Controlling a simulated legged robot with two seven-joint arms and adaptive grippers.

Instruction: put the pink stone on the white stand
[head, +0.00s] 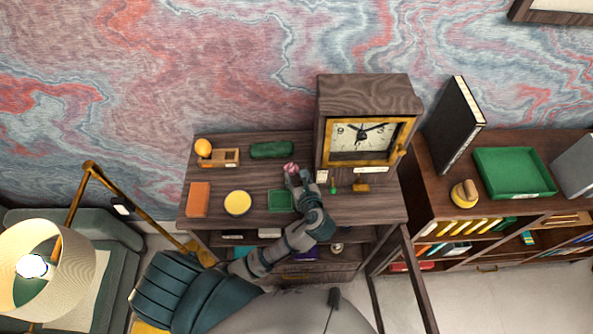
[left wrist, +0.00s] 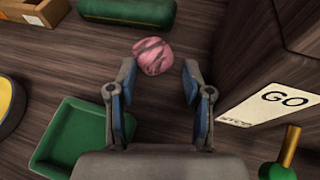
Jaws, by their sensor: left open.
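The pink stone (head: 291,168) lies on the dark wooden desk (head: 329,208), left of the clock. It is round with dark streaks in the left wrist view (left wrist: 153,56). My left gripper (head: 294,176) is open, its fingertips close to the stone. In the left wrist view the open jaws (left wrist: 158,75) have the stone just ahead of and between their tips, and it is not gripped. I cannot clearly make out a white stand. My right gripper is not in view.
A large wooden clock (head: 364,115) stands close on the right. A green tray (head: 281,202) lies left of my arm, with a yellow dish (head: 238,203) and an orange block (head: 198,199) farther left.

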